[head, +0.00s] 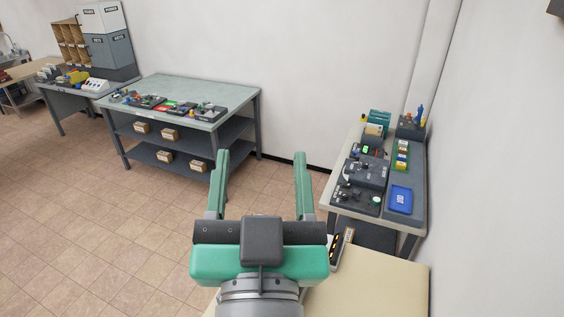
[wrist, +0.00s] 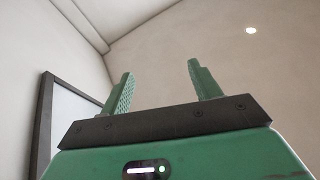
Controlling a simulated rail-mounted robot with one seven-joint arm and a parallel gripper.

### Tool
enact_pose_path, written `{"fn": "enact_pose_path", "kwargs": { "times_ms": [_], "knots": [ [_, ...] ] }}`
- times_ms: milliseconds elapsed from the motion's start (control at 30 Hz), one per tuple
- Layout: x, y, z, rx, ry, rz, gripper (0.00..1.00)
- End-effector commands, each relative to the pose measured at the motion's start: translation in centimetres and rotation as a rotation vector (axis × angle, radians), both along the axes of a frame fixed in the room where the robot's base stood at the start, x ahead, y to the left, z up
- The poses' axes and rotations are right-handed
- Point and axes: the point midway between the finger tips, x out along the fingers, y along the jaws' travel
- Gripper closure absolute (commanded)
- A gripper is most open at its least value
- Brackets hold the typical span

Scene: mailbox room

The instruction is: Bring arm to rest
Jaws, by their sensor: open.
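My gripper (head: 261,178) is in the lower middle of the head view, with its two green fingers spread wide apart and nothing between them. It is held up in the air, apart from the tables. In the wrist view my gripper (wrist: 160,85) points up toward the wall and ceiling, and its fingers are open and empty.
A grey-green workbench (head: 185,90) with small devices stands at the back left. A side table (head: 345,207) with dark devices and a blue tray (head: 401,200) stands at the right. A pale tabletop (head: 375,290) lies at the lower right. The tiled floor (head: 90,220) at left is clear.

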Motion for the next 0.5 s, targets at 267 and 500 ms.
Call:
{"fn": "enact_pose_path", "kwargs": {
  "times_ms": [267, 500],
  "knots": [
    [-6.7, -2.3, 7.0, -0.079, -0.259, -0.075, 0.38],
    [-6.6, -2.2, 7.1, -0.077, -0.256, -0.073, 0.38]
  ]
}}
